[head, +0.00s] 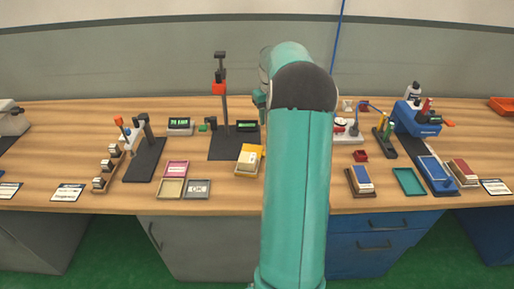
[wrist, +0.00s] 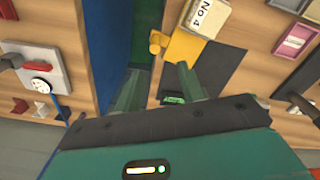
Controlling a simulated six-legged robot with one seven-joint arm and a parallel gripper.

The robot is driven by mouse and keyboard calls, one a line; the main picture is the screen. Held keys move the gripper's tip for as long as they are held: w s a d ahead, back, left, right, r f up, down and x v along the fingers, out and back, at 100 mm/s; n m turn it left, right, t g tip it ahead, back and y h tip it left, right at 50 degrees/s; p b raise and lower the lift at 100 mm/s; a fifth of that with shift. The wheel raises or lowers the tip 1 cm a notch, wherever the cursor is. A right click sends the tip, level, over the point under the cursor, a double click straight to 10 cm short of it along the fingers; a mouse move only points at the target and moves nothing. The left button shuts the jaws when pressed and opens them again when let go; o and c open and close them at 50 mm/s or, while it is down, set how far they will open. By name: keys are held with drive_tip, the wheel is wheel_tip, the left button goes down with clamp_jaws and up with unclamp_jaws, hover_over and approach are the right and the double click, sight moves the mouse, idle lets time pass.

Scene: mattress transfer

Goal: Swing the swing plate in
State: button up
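The swing plate appears to be the yellow plate (head: 260,151) at the front right of the dark stand base (head: 226,148). It also shows in the wrist view (wrist: 185,46), with a small yellow knob (wrist: 156,43) at its edge. A pale block labelled "No 4" (wrist: 209,17) is on or against the plate. My gripper (wrist: 158,70) is open and empty, with its two green fingers apart. The knob appears just beyond the gap between the fingertips; I cannot tell whether they touch it. In the head view my arm hides the gripper.
The stand's upright post (head: 226,108) with a red part (head: 219,87) rises behind the plate. A small display (head: 247,126) sits on the base. Pink (head: 176,169) and grey trays lie to the left. Bare wood (head: 225,178) lies in front.

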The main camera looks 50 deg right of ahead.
drive_tip(key=shift+s+d+f, duration=0.15)
drive_tip(key=shift+d+f, duration=0.3)
drive_tip(key=shift+f, duration=0.15)
wheel_tip(320, 180, down, 13)
drive_tip(key=shift+s+f, duration=0.1)
clamp_jaws()
